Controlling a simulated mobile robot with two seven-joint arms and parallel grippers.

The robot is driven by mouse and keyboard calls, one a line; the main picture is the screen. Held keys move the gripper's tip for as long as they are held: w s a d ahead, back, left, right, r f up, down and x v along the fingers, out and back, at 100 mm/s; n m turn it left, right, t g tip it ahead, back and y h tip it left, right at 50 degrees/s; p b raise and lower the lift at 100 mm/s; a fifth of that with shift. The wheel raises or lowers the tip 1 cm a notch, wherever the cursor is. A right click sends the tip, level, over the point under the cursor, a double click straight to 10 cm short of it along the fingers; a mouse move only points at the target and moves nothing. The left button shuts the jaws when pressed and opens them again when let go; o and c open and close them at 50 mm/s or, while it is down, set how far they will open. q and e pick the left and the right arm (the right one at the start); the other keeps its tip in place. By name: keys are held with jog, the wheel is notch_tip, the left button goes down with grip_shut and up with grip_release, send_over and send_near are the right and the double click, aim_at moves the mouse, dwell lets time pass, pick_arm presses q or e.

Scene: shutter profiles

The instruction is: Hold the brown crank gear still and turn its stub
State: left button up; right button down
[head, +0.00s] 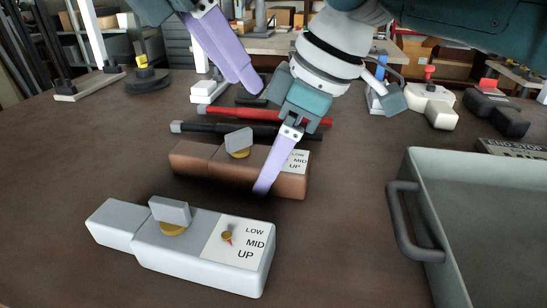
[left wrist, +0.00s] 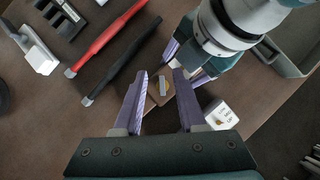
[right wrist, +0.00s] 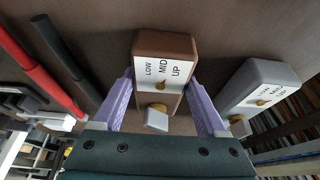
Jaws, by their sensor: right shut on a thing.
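The brown crank gear (head: 205,160) lies on the table, a brown box with a white LOW, MID, UP label. Its grey stub (head: 239,141) stands upright on a brass disc; it also shows in the left wrist view (left wrist: 162,84). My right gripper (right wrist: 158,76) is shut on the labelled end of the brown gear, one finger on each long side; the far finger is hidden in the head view. A small pointer below the label shows in the right wrist view; its exact reading is unclear. My left gripper (left wrist: 159,76) is open and empty, above and behind the stub, apart from it.
A white crank gear (head: 180,250) with a similar stub lies in front. Red (head: 225,112) and black (head: 205,128) bars lie behind the brown gear. A grey tray (head: 437,235) with a dark handle stands at the right. The table's left front is clear.

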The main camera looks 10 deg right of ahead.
aim_at(240, 130)
pick_arm(q)
jog(key=shift+f, duration=3.75)
jog(key=shift+c, duration=0.3)
grip_shut()
jog(key=n+t, duration=0.1)
jog(key=n, duration=0.1)
jog(key=n+y, duration=0.1)
jog(key=n, duration=0.1)
jog(key=shift+t+y, duration=0.3)
jog(key=shift+t, duration=0.1)
jog(key=shift+n+t+y, duration=0.3)
jog(key=shift+n+y, duration=0.1)
jog(key=shift+n, duration=0.6)
